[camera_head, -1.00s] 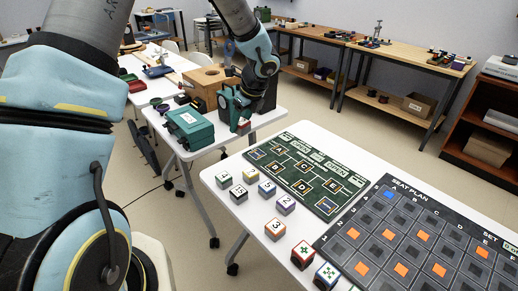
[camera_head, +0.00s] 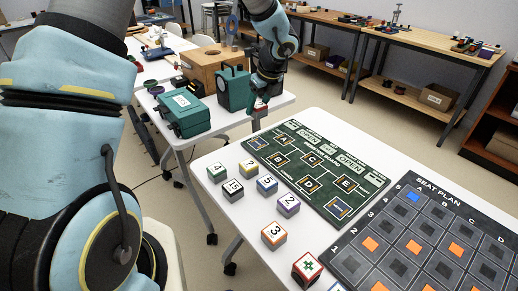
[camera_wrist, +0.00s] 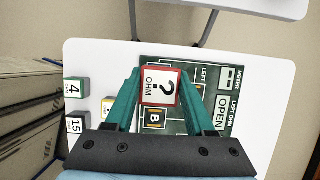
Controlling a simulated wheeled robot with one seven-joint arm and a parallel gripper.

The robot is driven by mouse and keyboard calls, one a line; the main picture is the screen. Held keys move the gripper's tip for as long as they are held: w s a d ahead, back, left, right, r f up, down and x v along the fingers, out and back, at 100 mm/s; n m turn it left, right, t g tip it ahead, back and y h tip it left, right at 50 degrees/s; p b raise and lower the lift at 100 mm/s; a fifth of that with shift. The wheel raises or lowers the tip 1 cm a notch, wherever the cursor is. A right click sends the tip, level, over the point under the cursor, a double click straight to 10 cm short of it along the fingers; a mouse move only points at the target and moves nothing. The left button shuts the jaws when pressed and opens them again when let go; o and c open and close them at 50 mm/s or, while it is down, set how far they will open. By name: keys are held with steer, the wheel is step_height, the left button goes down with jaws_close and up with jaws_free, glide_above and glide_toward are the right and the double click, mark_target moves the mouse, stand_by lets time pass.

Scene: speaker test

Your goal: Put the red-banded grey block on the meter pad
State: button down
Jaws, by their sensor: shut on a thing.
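My gripper (camera_head: 259,101) is shut on a grey block with a red band (camera_wrist: 160,88), whose white face reads "? OHM" in the wrist view. In the head view the block (camera_head: 260,112) hangs below the fingers, near the far left corner of the green resistor board (camera_head: 330,163). The board lies flat on the near white table. In the wrist view a "METER" label and an "OPEN" display show on the board (camera_wrist: 208,127), right of the block. The block and fingers hide part of the board, and I cannot tell which mark is the meter pad.
Several numbered blocks, such as an orange-banded 3 (camera_head: 274,235), stand left of the board. The seat plan (camera_head: 430,240) lies to the right. A green case (camera_head: 182,112) and a wooden box (camera_head: 205,66) are on the table behind. A floor gap separates the tables.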

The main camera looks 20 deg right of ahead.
mark_target(255, 141)
step_height(255, 141, down, 11)
steer(key=shift+w, duration=0.1)
stand_by(0.4)
steer(key=shift+c, duration=1.3)
jaws_free()
steer(key=shift+f, duration=0.1)
steer(key=shift+r, duration=0.25)
steer(key=v, duration=1.1)
steer(key=shift+s+r, duration=0.3)
